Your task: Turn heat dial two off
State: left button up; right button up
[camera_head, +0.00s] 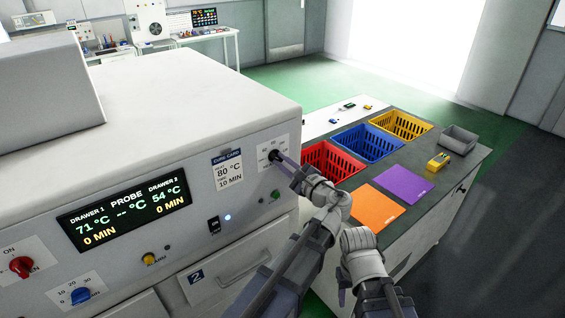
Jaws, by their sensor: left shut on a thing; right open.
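The white oven-like cabinet (170,110) fills the left side. A small dark dial (273,153) sits on a white label plate at the right end of its front panel. My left gripper (280,159) reaches up to this dial and is shut on it; its fingers hide much of the dial, so its setting cannot be read. The display (125,208) reads drawer 1 at 71 °C and drawer 2 at 54 °C, both 0 MIN. My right gripper (342,296) is low in the view, away from the panel, open and mostly hidden by its wrist.
A red dial (21,266), a blue dial (80,295), a yellow button (149,260) and a green button (276,194) are on the panel. Drawer 2 (235,268) is below. Red, blue and yellow baskets (402,124) stand on the right-hand bench.

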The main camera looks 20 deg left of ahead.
pick_arm(q)
jog(key=shift+n, duration=0.3)
grip_shut()
jog(key=n, duration=0.8)
jog(key=shift+n, duration=0.3)
dwell(0.4)
jog(key=o, duration=0.7)
grip_release()
jog(key=shift+s, duration=0.1)
